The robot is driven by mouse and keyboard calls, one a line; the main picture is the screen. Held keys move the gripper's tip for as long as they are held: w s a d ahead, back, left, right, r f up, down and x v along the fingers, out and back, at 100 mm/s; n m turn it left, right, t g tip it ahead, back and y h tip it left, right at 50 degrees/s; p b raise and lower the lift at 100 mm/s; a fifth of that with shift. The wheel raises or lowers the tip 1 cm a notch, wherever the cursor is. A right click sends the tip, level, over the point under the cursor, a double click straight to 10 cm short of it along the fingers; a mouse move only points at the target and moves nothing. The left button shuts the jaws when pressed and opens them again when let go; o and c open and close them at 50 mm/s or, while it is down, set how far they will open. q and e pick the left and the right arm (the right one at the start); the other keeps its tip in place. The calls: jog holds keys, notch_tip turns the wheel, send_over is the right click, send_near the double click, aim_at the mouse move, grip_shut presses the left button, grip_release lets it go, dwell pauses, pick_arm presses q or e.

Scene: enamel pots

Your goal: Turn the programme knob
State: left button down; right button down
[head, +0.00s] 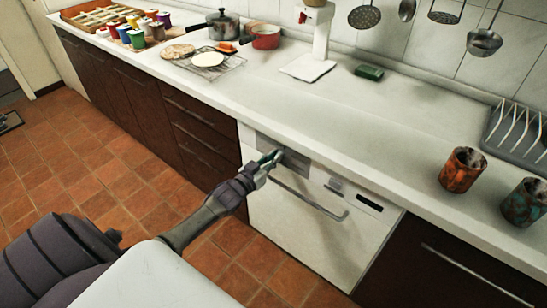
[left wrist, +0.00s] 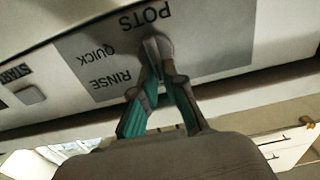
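The white dishwasher (head: 310,225) is built in under the counter, with a grey programme panel (head: 295,163) at its upper left. My left gripper (head: 272,157) is at this panel in the head view. In the left wrist view the panel's words POTS, QUICK and RINSE appear upside down. The programme knob (left wrist: 157,44) is a small grey piece beside POTS, partly hidden by my fingers. My left gripper (left wrist: 153,58) has its fingertips close together on the knob, one on each side. My right gripper is not in view.
A bar handle (head: 308,196) crosses the dishwasher front just below the panel. A START button (left wrist: 31,94) sits apart from the knob. The counter edge overhangs above.

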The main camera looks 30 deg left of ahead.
pick_arm(q)
jog(key=shift+m, duration=0.4)
jog(key=m, duration=0.3)
jog(key=d+m, duration=0.1)
jog(key=m, duration=0.2)
jog(key=m+b, duration=0.1)
jog(key=m, duration=0.1)
jog(key=shift+s+d+f+m, duration=0.1)
jog(key=shift+d+f+m, duration=0.1)
jog(key=shift+f+m, duration=0.2)
jog(key=shift+d+m+b, duration=0.1)
jog(key=shift+m+b, duration=0.2)
jog(key=shift+m, duration=0.8)
jog(key=c, duration=1.2)
grip_release()
jog(key=shift+c, duration=0.2)
